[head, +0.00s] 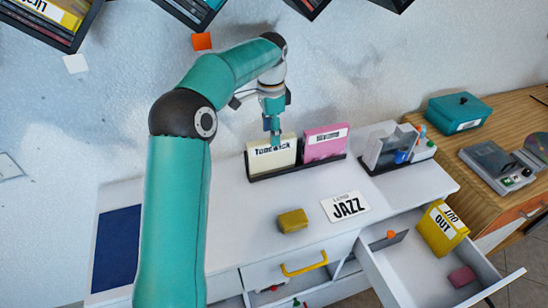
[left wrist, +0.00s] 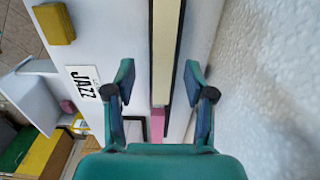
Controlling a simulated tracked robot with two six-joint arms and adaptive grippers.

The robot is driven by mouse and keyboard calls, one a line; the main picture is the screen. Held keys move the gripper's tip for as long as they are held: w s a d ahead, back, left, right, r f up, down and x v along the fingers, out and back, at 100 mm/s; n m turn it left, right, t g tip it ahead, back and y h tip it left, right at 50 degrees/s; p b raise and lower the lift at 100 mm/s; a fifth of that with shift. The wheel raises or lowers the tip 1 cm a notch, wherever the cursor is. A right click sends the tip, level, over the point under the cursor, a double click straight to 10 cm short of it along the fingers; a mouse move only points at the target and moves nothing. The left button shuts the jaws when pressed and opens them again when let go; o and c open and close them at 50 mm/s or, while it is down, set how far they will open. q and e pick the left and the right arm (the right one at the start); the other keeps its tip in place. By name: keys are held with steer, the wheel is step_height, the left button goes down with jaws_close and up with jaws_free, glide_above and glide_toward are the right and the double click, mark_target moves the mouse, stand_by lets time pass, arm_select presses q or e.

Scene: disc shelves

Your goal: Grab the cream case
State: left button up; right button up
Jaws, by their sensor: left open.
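The cream case (head: 272,161), with dark lettering on its front, stands upright in a low black holder (head: 293,170) on the white cabinet, left of a pink case (head: 325,143). My left gripper (head: 272,130) is over the cream case's top edge, pointing down. In the left wrist view my left gripper (left wrist: 159,75) is open, one finger on each side of the narrow cream case (left wrist: 165,40), with gaps beside it. The pink case (left wrist: 158,121) shows behind it, partly hidden by the gripper. My right gripper is not in view.
A yellow-brown block (head: 292,221) and a JAZZ card (head: 345,206) lie in front of the holder. A grey-white organizer (head: 388,147) stands to its right. An open drawer (head: 385,268) holds a yellow box (head: 441,229). The wall is close behind.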

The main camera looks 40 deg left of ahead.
mark_target(272, 156)
arm_select(q)
step_height(272, 156, down, 4)
steer(key=shift+a+f, duration=0.1)
steer(key=shift+f, duration=0.15)
jaws_close()
stand_by(0.3)
